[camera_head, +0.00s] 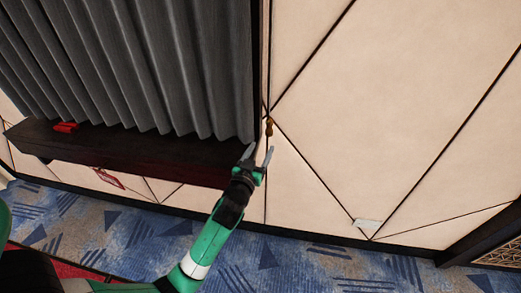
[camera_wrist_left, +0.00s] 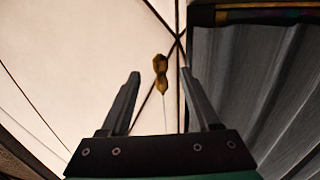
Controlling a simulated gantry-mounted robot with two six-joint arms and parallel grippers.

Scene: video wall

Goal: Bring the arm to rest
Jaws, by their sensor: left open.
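My left arm (camera_head: 208,245) is green with a white band and reaches up from the bottom of the head view. Its gripper (camera_head: 258,156) is open, its two fingers apart near the lower right corner of the grey curtain. The gripper also shows in the left wrist view (camera_wrist_left: 160,90), with nothing touching either finger. A small golden-brown tassel or pull (camera_head: 269,126) hangs by the wall just above the fingertips. In the left wrist view this pull (camera_wrist_left: 160,72) appears between the fingers, and I cannot tell how far beyond them. My right gripper is not in view.
A grey pleated curtain (camera_head: 150,65) hangs above a dark ledge (camera_head: 125,152) with a small red item (camera_head: 66,127) on it. Cream wall panels (camera_head: 370,110) fill the right. A small pale plate (camera_head: 367,224) is low on the wall. The blue patterned carpet (camera_head: 310,265) looks clear.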

